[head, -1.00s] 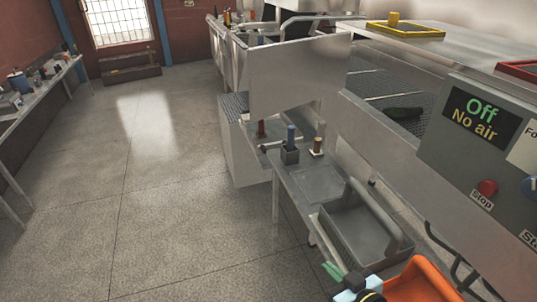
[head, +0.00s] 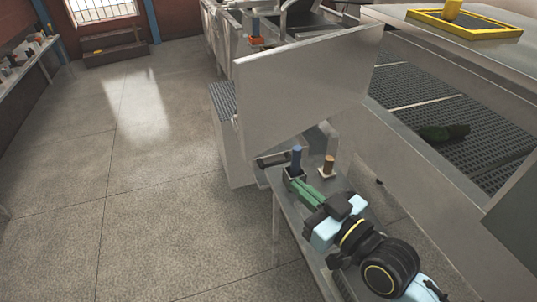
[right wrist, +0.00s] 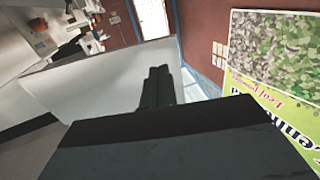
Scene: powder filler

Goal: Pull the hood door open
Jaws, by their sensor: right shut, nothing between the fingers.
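The hood door (head: 300,80) appears to be the large flat grey metal panel at the upper middle of the head view, standing out from the hood's front edge. My right gripper (head: 302,186) is in the lower middle, below the panel, with its green fingers together and empty. Its fingers point up-left over the small side table, near a blue-topped item. No contact with the panel shows. In the right wrist view the shut fingers (right wrist: 157,88) look dark against a pale grey surface. My left gripper is not in view.
A blue-topped item (head: 297,160) and a small brown-topped item (head: 328,164) stand on the side table (head: 290,218). A dark green object (head: 444,132) lies on the hood's mesh floor. A yellow tray (head: 465,22) sits on top. The floor at left is clear.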

